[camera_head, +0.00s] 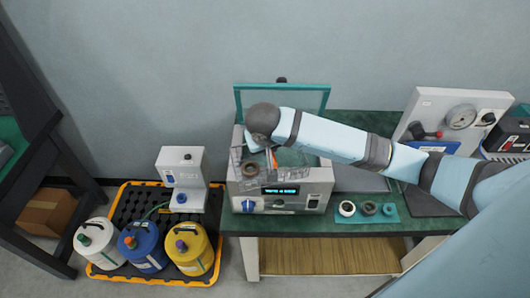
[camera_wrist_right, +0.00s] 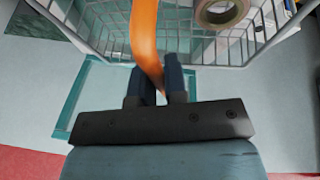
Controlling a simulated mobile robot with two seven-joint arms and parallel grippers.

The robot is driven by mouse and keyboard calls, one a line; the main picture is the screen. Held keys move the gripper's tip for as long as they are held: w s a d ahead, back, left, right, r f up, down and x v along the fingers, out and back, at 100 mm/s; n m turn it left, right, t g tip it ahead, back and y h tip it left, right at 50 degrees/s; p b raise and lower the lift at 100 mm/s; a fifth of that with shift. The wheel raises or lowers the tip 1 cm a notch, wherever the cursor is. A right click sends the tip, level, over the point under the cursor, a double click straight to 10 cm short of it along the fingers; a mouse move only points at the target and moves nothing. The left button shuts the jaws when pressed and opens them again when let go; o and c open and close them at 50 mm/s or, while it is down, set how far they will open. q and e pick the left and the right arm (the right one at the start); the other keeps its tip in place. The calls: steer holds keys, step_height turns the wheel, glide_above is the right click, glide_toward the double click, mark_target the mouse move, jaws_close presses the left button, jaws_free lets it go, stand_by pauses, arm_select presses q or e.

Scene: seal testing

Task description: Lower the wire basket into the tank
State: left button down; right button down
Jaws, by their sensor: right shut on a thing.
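The wire basket (camera_wrist_right: 200,45) shows at the top of the right wrist view, with a brown ring-shaped part (camera_wrist_right: 222,12) inside it. My right gripper (camera_wrist_right: 158,85) is shut on the basket's orange handle (camera_wrist_right: 146,40). In the head view the basket (camera_head: 240,172) is at the tank (camera_head: 236,198), below my right wrist, with the ring (camera_head: 250,169) visible in it. My arm hides part of the basket and the tank opening, so I cannot tell how deep the basket sits. The tank's teal-framed lid (camera_head: 300,98) stands open behind. My left gripper is not in view.
Several ring parts (camera_head: 369,208) lie on a teal mat right of the tank. A panel with a gauge (camera_head: 461,116) stands further right. Left of the tank, a white pump unit (camera_head: 182,178) and several jugs (camera_head: 190,248) stand in a yellow-edged tray (camera_head: 122,205).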

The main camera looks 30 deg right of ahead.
mark_target(280, 151)
steer(key=w+d+m+g+p, duration=0.1)
steer(key=w+d+m+p, duration=0.1)
steer(key=w+d, duration=0.4)
steer(key=shift+d+m+h+p, duration=0.4)
steer(key=shift+d+m, duration=0.2)
steer(key=shift+d, duration=0.4)
step_height(280, 151, down, 11)
steer(key=b, duration=0.2)
steer(key=shift+b, duration=0.35)
stand_by(1.2)
steer(key=shift+f, duration=0.55)
stand_by(0.7)
